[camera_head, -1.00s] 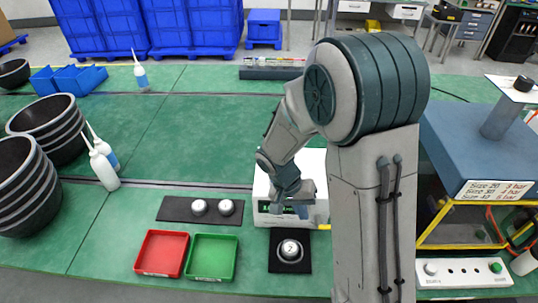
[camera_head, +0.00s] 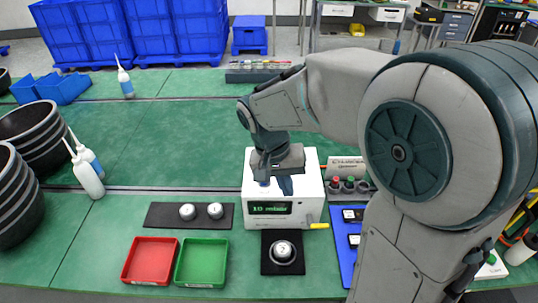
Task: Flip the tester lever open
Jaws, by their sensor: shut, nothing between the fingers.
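The tester is a white box (camera_head: 251,216) with a dark display reading about "10 mbar" in green, at the centre of the bench. A short yellow bar (camera_head: 319,225), which looks like the lever's handle, sticks out to the right at its lower right front. My gripper (camera_head: 274,183) is shut and empty, pointing down over the tester's top. In the picture it is up and left of the yellow bar, apart from it. My gripper hides part of the tester's top, and I cannot tell whether it touches it.
A black pad with a round metal piece (camera_head: 283,250) lies before the tester. Left are a dark strip with two round pieces (camera_head: 165,214), a red tray (camera_head: 127,265) and a green tray (camera_head: 180,267).

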